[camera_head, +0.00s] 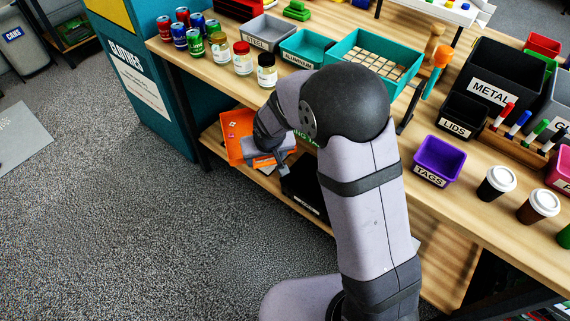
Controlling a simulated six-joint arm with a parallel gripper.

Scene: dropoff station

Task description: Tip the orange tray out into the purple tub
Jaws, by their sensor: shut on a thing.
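The orange tray (236,150) is left of my arm, below the tabletop's front edge, over or on the lower shelf. A few small pale and reddish bits show in it. Its right part is hidden behind my wrist. My gripper (276,162) is at the tray's near right side, shut on it; the fingertips are mostly hidden. The purple tub (437,157), labelled TAGS, stands upright on the tabletop, right of my arm. Its inside looks empty.
Left of the purple tub, my arm crosses the wooden table (465,218). White-lidded cups (497,181) stand to its right, a black LIDS bin (463,118) behind it. Jars (242,58) and teal bins (306,47) line the table's left part. A black box (303,187) is below the tabletop.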

